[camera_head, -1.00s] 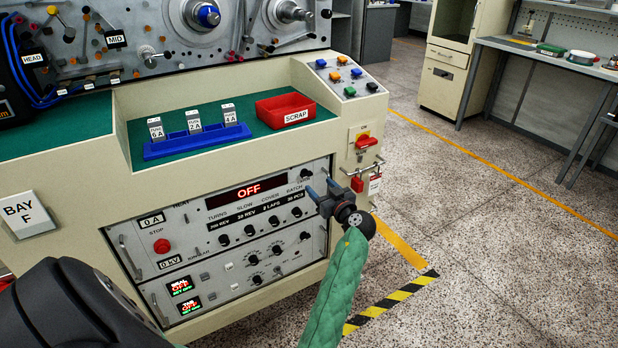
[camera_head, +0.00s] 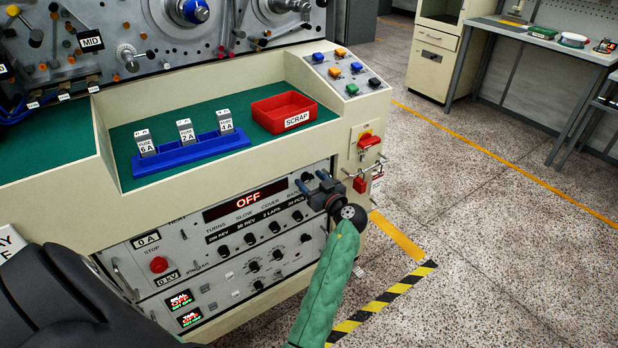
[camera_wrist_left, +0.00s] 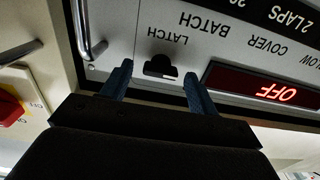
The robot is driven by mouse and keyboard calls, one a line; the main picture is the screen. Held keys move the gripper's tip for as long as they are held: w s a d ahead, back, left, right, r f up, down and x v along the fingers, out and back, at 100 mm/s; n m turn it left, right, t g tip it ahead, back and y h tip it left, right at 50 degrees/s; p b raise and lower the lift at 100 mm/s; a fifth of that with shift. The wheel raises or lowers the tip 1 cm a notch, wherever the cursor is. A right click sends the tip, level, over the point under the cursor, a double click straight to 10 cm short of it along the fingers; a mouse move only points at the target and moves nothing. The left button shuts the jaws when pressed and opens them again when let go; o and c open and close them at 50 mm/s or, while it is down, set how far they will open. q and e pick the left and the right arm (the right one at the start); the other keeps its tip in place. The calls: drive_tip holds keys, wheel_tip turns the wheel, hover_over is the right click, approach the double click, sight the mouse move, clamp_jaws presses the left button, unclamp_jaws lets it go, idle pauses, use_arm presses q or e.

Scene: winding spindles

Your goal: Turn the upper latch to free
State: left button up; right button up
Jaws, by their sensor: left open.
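In the left wrist view the fingertips (camera_wrist_left: 158,72) appear one on each side of the latch. I cannot tell whether they touch it. My right gripper is not in view.
A metal handle (camera_wrist_left: 86,30) stands out beside the latch. A red switch (camera_head: 369,141) and a red padlock (camera_head: 360,185) are on the cabinet's right end. A red OFF display (camera_head: 246,200) is left of the latch. Open floor lies to the right.

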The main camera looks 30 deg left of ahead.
use_arm(q)
drive_tip(key=c, duration=1)
